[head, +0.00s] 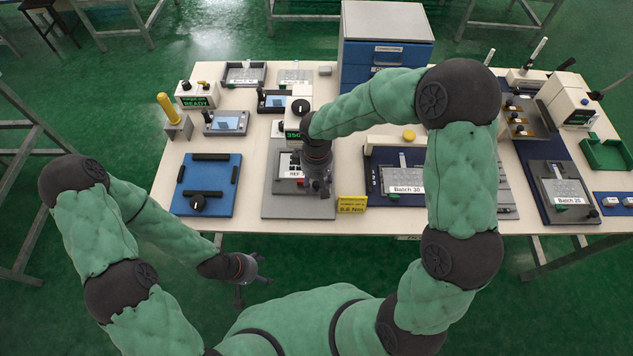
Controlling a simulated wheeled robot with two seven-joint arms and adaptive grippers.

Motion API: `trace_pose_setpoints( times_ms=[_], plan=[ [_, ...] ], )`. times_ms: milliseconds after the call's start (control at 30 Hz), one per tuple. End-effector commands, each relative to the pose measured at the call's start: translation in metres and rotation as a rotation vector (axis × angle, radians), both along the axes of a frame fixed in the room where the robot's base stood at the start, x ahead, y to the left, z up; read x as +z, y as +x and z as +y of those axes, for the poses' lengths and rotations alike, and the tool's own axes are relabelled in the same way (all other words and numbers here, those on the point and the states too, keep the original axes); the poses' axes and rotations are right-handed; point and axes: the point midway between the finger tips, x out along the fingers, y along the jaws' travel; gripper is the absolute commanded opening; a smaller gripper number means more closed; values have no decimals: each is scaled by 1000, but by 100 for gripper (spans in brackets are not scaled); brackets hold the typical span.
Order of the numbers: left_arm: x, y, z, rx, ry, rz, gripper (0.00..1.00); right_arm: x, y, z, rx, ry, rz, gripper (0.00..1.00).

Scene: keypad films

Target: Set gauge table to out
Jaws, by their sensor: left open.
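A grey station with a flat plate (274,200) stands at the table's front, left of centre. It has a small green readout (292,134), a white upper part with a black knob (300,106), and a card marked REF (292,173). I take it for the gauge; its table's setting cannot be read. My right gripper (320,187) points down over the right side of this station, and its wrist hides part of it. Whether its fingers touch anything is unclear. My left gripper (250,280) is open and empty, below and in front of the table edge.
A blue plate with black bars (209,175) lies left of the station. A yellow sign (351,202) and a dark blue fixture marked Batch 30 (374,179) are to its right. A blue drawer cabinet (386,52) stands behind.

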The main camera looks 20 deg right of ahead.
Motion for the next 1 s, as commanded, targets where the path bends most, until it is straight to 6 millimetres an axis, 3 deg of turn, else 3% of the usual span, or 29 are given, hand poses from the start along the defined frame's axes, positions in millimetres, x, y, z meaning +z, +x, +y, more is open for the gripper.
trace_pose_setpoints(
  times_ms=[333,367,500,533,767,1000],
  plan=[
    [-1,0,0,0,0,0,73,-4,0,0,0,0,-1,48],
    [-1,0,0,0,0,0,73,-4,0,0,0,0,-1,43],
    [-1,0,0,0,0,0,73,-4,0,0,0,0,-1,3],
    [-1,0,0,0,0,0,73,-4,0,0,0,0,-1,0],
    [-2,0,0,0,0,0,73,-4,-3,1,1,0,-1,0],
    [-9,0,0,0,0,0,73,-4,-37,11,3,0,0,0]
  ],
)
